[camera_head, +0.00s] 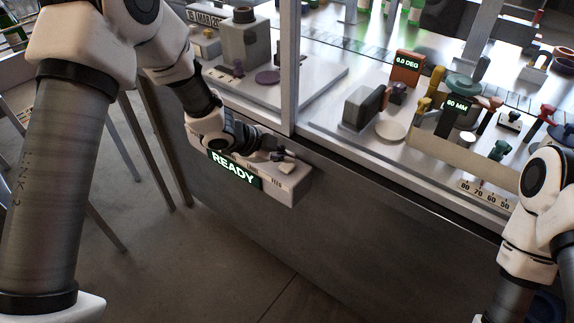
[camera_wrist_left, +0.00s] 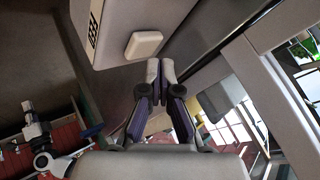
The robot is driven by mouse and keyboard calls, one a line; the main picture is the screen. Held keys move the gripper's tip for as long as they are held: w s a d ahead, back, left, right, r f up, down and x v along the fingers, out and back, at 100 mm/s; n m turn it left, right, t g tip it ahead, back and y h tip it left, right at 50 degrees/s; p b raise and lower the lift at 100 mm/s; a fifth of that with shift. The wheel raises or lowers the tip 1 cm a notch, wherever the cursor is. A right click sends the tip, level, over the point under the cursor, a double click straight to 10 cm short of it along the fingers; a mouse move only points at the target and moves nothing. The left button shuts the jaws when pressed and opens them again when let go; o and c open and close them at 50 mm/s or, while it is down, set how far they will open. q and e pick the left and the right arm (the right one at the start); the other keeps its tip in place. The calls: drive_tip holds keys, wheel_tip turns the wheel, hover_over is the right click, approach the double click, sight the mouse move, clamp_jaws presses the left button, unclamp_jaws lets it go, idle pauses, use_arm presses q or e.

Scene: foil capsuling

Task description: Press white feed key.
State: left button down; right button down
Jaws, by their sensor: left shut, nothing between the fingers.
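The white feed key (camera_head: 287,168) is a small pale block on top of the right end of the control box (camera_head: 296,186), above the printed word FEED. In the left wrist view the key (camera_wrist_left: 145,44) is a rounded white square just beyond my fingertips and slightly to their left. My left gripper (camera_head: 277,153) is shut and empty, low over the box beside the key. In the left wrist view its fingertips (camera_wrist_left: 160,66) are together, and a small gap to the key shows. The gripper hides other parts of the box top. My right gripper is out of view.
A lit READY display (camera_head: 234,170) is on the box front. A grey upright post (camera_head: 289,65) rises close behind the gripper. The bench to the right holds an orange 0.0 DEG display (camera_head: 406,68) and several coloured knobs. The floor in front is clear.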

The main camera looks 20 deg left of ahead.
sight(285, 167)
use_arm(q)
drive_tip(key=shift+f, duration=0.35)
drive_tip(key=shift+f+b, duration=0.4)
drive_tip(key=shift+f, duration=0.1)
idle(0.5)
idle(0.3)
drive_tip(key=shift+r+p, duration=0.95)
drive_tip(key=shift+p, duration=0.05)
wheel_tip(285, 167, up, 5)
drive_tip(key=p, duration=0.5)
drive_tip(key=shift+r, duration=0.1)
